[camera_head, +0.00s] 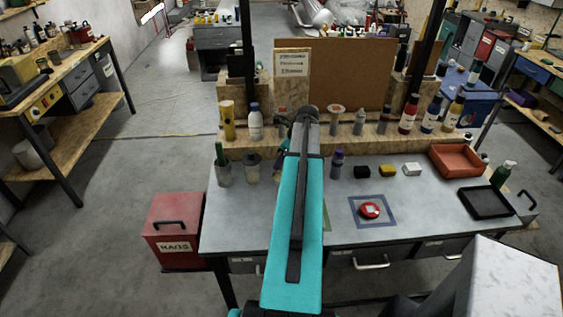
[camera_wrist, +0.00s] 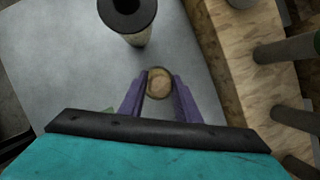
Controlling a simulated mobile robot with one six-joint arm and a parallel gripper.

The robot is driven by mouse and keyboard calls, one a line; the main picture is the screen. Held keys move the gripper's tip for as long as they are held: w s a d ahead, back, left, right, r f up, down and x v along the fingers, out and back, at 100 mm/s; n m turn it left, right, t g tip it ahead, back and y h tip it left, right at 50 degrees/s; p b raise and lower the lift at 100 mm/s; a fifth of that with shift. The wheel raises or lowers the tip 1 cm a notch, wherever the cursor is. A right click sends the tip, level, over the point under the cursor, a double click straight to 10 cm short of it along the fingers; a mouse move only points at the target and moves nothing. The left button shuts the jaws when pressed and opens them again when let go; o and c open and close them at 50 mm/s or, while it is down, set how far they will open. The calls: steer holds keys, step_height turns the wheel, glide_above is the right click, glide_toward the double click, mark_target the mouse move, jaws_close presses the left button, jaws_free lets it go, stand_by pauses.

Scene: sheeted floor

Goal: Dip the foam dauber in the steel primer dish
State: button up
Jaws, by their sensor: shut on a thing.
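My gripper (camera_wrist: 160,80) has its purple fingers shut on a round, tan-topped thing (camera_wrist: 158,84), seen from its end in the wrist view, which I take to be the foam dauber. Its lower part and any foam are hidden. In the head view my arm covers the held thing. A pale cylindrical pot with a dark rim and black opening (camera_wrist: 127,18) stands apart from it in the wrist view; it seems to be the pot left of my arm (camera_head: 252,167). A red round item (camera_head: 370,210) lies inside a blue square (camera_head: 388,221). I cannot tell which is the steel primer dish.
The grey bench (camera_head: 235,222) has a wooden ledge (camera_head: 385,144) with bottles behind. A cup with a green handle (camera_head: 223,174) stands at left. Black, yellow and white blocks (camera_head: 387,170), an orange tray (camera_head: 456,160) and a black tray (camera_head: 484,203) lie right. The front middle-left is clear.

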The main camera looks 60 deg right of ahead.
steer(key=shift+r+p, duration=0.7)
steer(key=shift+r, duration=0.4)
steer(key=shift+a+f, duration=0.1)
